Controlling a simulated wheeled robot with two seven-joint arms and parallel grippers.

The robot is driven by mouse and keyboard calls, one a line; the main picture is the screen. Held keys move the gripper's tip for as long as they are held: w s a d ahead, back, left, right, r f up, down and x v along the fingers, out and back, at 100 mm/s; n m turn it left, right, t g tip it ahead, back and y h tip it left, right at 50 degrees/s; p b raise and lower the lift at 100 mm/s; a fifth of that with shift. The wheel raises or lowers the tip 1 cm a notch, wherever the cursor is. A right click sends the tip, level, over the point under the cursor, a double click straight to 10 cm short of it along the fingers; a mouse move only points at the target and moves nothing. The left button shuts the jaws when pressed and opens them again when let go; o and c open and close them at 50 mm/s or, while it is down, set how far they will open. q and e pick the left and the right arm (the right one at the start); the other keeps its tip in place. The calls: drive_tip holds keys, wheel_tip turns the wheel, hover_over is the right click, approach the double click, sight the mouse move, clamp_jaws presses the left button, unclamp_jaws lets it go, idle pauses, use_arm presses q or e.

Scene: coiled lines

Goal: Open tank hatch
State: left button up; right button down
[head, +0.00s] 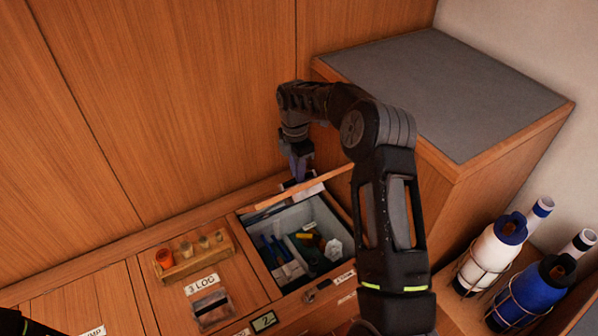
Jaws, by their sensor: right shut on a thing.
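The wooden hatch lid (328,177) stands raised at the back of an open compartment and shows nearly edge-on. My right gripper (301,174) is at the lid, fingers pointing down, and is shut on it. A pale piece shows by the fingertips, and the exact grip point is partly hidden. Below the lid, the open bin (308,211) has grey walls and holds blue, green and yellow items. My right arm covers part of the bin's right side. My left gripper is not in view; only a dark bit of my left arm shows at the bottom left corner.
A wooden rack (193,257) with several small cups stands on the counter left of the bin. A panel labelled "3 LOG" (201,284) is in front of it. A grey-topped cabinet (445,90) stands right of my arm. White (492,257) and blue (536,290) bottle-like items stand at right.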

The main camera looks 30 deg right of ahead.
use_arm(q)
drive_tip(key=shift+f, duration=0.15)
use_arm(e)
drive_tip(key=shift+w+a+f, duration=0.15)
drive_tip(key=shift+w+f, duration=0.1)
drive_tip(key=shift+f, duration=0.35)
drive_tip(key=c, duration=1.7)
unclamp_jaws()
drive_tip(key=shift+w+f, duration=0.15)
drive_tip(key=shift+f, duration=0.05)
drive_tip(key=shift+o, duration=0.9)
drive_tip(key=shift+w+f, duration=0.15)
drive_tip(key=shift+w, duration=0.05)
drive_tip(key=shift+o, duration=0.6)
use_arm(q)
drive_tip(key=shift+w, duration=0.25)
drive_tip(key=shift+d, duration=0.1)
use_arm(e)
drive_tip(key=shift+s+r, duration=0.1)
drive_tip(key=shift+r, duration=0.2)
use_arm(q)
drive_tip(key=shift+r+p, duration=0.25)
drive_tip(key=shift+p, duration=0.1)
use_arm(e)
wheel_tip(320, 180, up, 8)
drive_tip(key=shift+w+f, duration=0.2)
drive_tip(key=shift+w, duration=0.05)
